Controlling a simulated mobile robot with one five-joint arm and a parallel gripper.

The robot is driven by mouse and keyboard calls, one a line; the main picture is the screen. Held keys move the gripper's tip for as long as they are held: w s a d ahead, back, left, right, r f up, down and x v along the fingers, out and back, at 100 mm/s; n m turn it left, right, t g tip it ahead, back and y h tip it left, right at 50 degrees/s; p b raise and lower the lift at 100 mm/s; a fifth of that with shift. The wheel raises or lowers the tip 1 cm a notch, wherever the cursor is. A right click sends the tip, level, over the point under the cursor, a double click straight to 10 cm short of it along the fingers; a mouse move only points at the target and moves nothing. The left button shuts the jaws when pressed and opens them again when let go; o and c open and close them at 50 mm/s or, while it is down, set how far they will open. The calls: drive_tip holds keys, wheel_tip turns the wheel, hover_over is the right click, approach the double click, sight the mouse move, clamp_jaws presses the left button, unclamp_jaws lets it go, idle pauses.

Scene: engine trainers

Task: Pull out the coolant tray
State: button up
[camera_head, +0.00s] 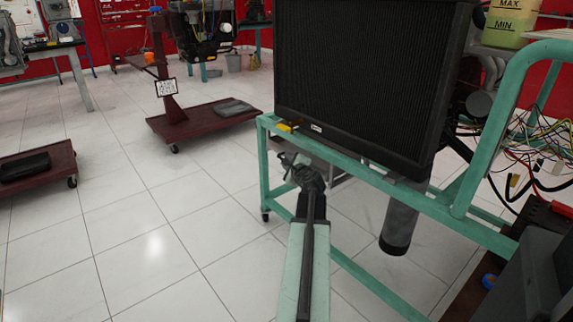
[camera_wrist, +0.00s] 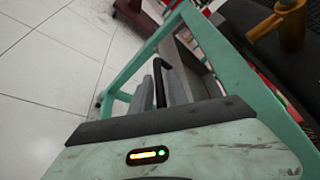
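A grey metal tray, apparently the coolant tray (camera_wrist: 190,58), sits under the radiator inside the green frame in the wrist view. Only a sliver of the tray (camera_head: 343,168) shows below the radiator in the head view, to the right of my gripper. My gripper (camera_head: 291,161) is dark and reaches to the front rail of the frame. In the wrist view, grey finger-like parts (camera_wrist: 163,92) show beside a bent black bar (camera_wrist: 160,72), which may be a handle. I cannot tell whether they touch. The finger gap is unclear.
A large black radiator (camera_head: 365,80) stands on the green engine stand (camera_head: 440,212). A dark cylinder (camera_head: 399,222) hangs below the rail. Loose wires (camera_head: 535,145) are at right. Tiled floor (camera_head: 150,240) is open at left; a red wheeled stand (camera_head: 200,122) stands beyond.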

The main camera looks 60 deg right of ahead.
clamp_jaws()
idle(1.4)
